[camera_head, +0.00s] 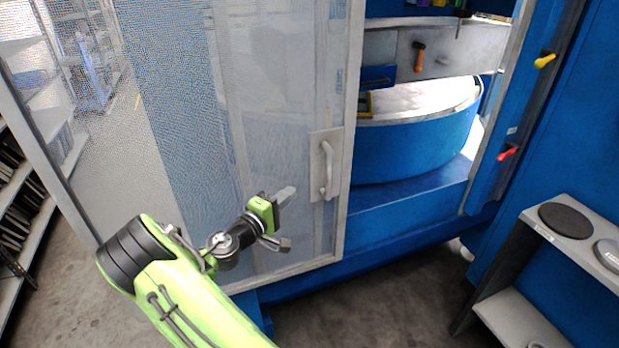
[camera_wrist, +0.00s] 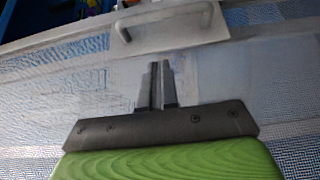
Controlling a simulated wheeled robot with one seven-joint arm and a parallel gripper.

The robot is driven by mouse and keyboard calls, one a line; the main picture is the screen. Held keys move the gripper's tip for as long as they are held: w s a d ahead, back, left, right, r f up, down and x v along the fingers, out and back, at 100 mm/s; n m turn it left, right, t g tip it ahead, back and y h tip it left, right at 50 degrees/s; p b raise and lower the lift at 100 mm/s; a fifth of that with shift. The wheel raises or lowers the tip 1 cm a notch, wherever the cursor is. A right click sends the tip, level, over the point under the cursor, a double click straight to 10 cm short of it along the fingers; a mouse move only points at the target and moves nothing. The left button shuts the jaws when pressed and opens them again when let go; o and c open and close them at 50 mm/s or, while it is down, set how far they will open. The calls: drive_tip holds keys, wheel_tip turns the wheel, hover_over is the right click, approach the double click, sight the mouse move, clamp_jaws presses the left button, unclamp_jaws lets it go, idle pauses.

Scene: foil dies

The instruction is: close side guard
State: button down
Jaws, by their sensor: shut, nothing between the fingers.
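The side guard (camera_head: 275,110) is a mesh panel in a light grey frame, standing at the left of the blue machine's opening. Its white handle (camera_head: 326,170) is a vertical bar on a pale plate near the panel's right edge. The handle also shows at the top of the wrist view (camera_wrist: 150,18). My gripper (camera_head: 287,193) is in front of the mesh, a little left of the handle and apart from it. In the wrist view its fingers (camera_wrist: 157,85) are together and empty, pointing toward the handle plate. The opening right of the guard is uncovered.
Inside the opening is a round blue drum (camera_head: 420,140) with tools above it. A yellow knob (camera_head: 544,60) and a red knob (camera_head: 508,152) are on the right post. A grey shelf (camera_head: 560,245) with round discs stands at right. Another shelf (camera_head: 30,210) is at left.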

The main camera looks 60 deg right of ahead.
sight(318, 180)
drive_tip(key=s+d, duration=0.1)
drive_tip(key=d, duration=0.2)
drive_tip(key=s+d, duration=0.1)
drive_tip(key=d, duration=0.2)
drive_tip(key=d+p, duration=0.1)
drive_tip(key=d, duration=0.3)
drive_tip(key=shift+s+d+f, duration=0.1)
drive_tip(key=shift+s, duration=0.3)
